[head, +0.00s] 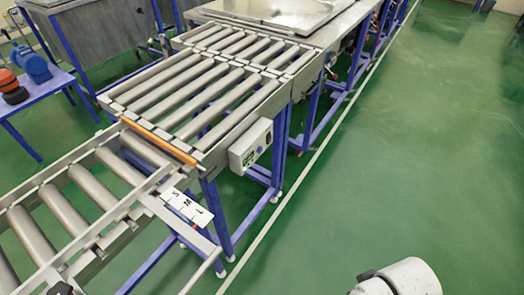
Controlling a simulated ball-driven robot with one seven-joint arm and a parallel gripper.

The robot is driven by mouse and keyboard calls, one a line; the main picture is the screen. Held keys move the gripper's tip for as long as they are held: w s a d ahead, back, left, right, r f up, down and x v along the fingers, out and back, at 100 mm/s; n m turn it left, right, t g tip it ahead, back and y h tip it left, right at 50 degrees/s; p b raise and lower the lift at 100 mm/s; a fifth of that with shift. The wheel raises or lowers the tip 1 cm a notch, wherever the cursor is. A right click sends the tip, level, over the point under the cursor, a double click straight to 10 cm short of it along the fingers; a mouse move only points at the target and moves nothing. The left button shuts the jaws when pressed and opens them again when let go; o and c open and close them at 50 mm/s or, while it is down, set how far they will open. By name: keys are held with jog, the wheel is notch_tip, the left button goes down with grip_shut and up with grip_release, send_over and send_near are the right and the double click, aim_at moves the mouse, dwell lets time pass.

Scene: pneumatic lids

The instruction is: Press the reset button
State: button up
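A light grey control box (250,145) is mounted on the near right side of the roller conveyor frame, just under the rollers. Its face carries a small green part (247,157) and a small dark part (266,138). They are too small to tell which, if either, is the reset button. My gripper is not in view. A white rounded part of my arm shows at the bottom edge, to the right of and well apart from the box.
The roller conveyor (200,152) runs from lower left to the top middle on blue legs. A white card marked S, M, L (186,207) hangs at its side. A blue table (45,92) stands at left. The green floor (410,150) at right is clear.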

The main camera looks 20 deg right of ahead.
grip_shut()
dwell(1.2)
